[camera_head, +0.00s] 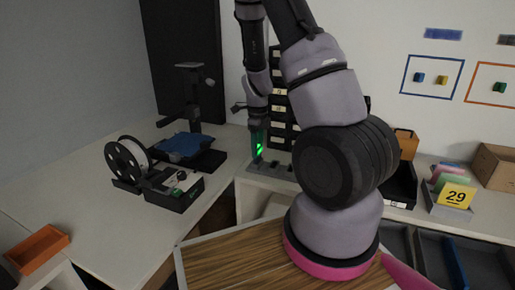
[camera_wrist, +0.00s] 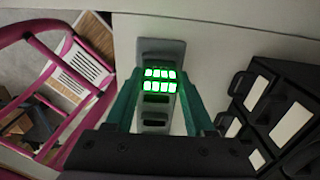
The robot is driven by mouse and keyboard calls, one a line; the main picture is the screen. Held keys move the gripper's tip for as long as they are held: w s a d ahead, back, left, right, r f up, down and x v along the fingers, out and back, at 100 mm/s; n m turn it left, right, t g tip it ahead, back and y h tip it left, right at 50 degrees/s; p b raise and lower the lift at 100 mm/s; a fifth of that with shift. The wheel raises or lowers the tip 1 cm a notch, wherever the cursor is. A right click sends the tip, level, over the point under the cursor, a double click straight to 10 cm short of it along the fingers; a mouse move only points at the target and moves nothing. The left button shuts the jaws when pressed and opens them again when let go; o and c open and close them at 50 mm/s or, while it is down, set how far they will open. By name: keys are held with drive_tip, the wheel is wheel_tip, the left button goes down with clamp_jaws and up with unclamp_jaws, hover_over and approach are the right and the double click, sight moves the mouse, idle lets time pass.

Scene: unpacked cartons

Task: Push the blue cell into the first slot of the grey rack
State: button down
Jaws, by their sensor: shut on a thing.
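The grey rack (camera_head: 283,184) lies on the back worktop in the head view, with dark slots in its top. In the wrist view the rack (camera_wrist: 160,47) runs up the middle, and dark slots show below the green glow. My gripper (camera_head: 258,158) points down at the rack's left end. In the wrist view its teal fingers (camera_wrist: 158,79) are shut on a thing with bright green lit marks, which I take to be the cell. No blue shows on it. How deep it sits in a slot is hidden.
Black drawer bins (camera_head: 280,115) stand close behind the rack; they fill the right of the wrist view (camera_wrist: 285,115). An orange tray (camera_head: 38,249) is at front left. The left worktop has bare room.

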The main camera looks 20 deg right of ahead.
drive_tip(key=shift+f, duration=0.55)
drive_tip(key=shift+c, duration=0.9)
unclamp_jaws()
wheel_tip(320, 180, up, 11)
drive_tip(key=s+a+r+n+t+y, duration=0.1)
drive_tip(key=s+a+r+n+t, duration=0.2)
drive_tip(key=s+r+n, duration=0.7)
drive_tip(key=s+a+r+n+t+y, duration=0.1)
drive_tip(key=s+a+r+n+t, duration=0.3)
drive_tip(key=s+r+n, duration=0.6)
wheel_tip(320, 180, up, 5)
drive_tip(key=n, duration=0.3)
drive_tip(key=shift+a, duration=0.35)
